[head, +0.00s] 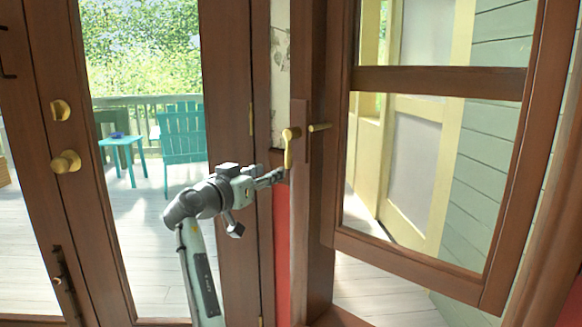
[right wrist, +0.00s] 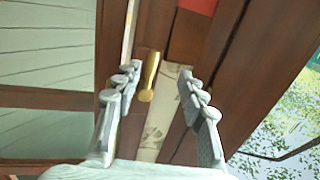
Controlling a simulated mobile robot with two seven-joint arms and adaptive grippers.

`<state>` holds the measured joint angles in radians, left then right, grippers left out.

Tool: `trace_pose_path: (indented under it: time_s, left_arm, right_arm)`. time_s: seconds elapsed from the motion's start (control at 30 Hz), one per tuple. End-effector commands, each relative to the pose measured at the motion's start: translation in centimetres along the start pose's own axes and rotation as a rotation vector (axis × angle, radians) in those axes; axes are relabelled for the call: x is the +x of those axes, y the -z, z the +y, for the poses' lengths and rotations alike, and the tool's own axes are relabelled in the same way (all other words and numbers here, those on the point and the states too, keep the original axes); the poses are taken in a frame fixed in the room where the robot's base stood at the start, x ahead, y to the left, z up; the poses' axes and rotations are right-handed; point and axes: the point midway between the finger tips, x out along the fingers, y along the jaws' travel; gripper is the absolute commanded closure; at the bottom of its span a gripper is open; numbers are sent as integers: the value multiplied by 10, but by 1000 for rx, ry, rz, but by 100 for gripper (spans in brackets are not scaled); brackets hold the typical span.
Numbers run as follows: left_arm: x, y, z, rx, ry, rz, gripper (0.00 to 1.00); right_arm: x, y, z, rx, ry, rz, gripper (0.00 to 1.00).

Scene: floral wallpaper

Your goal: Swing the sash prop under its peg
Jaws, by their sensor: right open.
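The sash prop (head: 289,150) is a brass lever hanging nearly upright from a round pivot on the wooden window frame, with its lower end down. The peg (head: 320,127) is a short brass rod sticking out to the right of the prop's upper end. The prop stands apart from it. My right gripper (head: 277,177) is open at the prop's lower end. In the right wrist view, the prop (right wrist: 148,76) shows between the open fingers (right wrist: 159,75), closer to the left finger. I cannot tell whether a finger touches it. My left gripper is not in view.
The window sash (head: 430,80) stands swung open at the right, with siding behind its glass. A glazed wooden door (head: 93,200) with a brass knob (head: 66,161) is at the left. A red panel (head: 282,240) lies below the prop. Teal furniture stands outside on the deck.

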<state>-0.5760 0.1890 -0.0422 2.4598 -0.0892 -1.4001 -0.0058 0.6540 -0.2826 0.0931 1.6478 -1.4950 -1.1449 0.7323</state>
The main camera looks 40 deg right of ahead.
Motion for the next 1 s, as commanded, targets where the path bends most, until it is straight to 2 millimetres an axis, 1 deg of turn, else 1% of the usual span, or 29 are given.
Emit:
trace_pose_path:
  time_s: [0.03,0.13,0.27,0.47,0.6,0.73,0.97,1.0]
  left_arm:
    - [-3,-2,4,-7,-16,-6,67]
    - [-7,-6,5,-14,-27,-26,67]
    - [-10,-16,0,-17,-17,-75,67]
    - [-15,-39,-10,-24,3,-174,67]
    - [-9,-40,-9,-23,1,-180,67]
    - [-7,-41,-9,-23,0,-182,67]
    - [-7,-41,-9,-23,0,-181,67]
    - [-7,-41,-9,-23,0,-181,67]
  right_arm:
    - [-2,11,3,22,-16,17,59]
    - [1,21,7,37,-32,34,59]
    - [18,24,8,35,-34,38,59]
    - [51,24,9,33,-32,36,59]
    - [67,24,9,32,-31,36,59]
    - [74,24,9,34,-31,35,59]
    - [74,23,9,34,-30,35,59]
    - [74,23,9,34,-30,35,62]
